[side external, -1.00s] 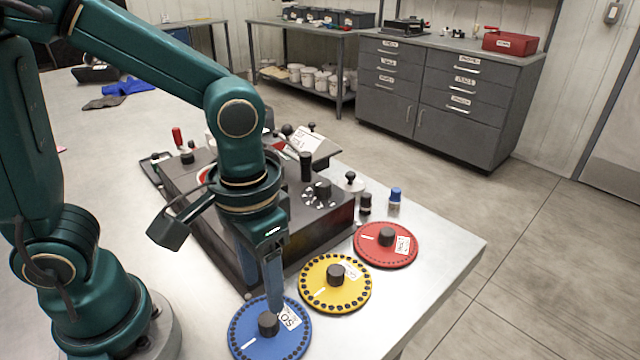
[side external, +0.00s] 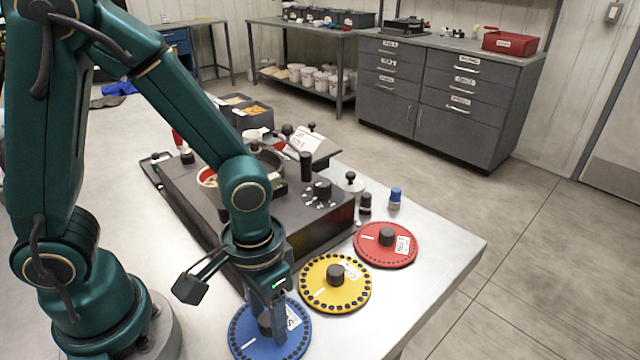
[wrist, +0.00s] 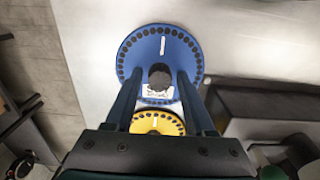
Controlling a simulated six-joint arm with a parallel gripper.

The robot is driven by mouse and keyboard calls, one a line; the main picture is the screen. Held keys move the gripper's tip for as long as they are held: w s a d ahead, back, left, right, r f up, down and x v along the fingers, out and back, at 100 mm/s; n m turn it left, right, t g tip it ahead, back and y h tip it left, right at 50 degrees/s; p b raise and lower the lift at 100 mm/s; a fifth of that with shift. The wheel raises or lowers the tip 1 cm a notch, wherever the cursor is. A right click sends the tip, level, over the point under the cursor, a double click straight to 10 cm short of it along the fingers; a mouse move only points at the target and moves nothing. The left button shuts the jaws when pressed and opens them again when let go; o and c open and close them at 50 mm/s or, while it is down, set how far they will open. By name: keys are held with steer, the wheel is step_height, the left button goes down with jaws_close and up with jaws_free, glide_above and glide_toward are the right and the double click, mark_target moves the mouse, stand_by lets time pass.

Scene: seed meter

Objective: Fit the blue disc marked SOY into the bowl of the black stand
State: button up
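The blue disc (side external: 242,333) lies flat near the table's front edge, with a white label whose letters are partly hidden and a dark centre knob (wrist: 160,74). It also shows in the wrist view (wrist: 190,57). My gripper (side external: 272,335) points down over the disc. In the wrist view my gripper (wrist: 157,83) is open, its two fingers apart on either side of the knob; I cannot tell whether they touch it. The black stand (side external: 320,219) is the dark box-like unit behind the discs. Its bowl (side external: 270,158) is partly hidden by my arm.
A yellow disc (side external: 318,297) and a red disc (side external: 372,252) lie in a row to the right, near the stand. A blue-capped piece (side external: 396,196) and small black-knobbed parts stand beyond the red disc.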

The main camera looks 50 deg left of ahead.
jaws_close()
steer(key=shift+r, duration=0.15)
steer(key=shift+r, duration=1.35)
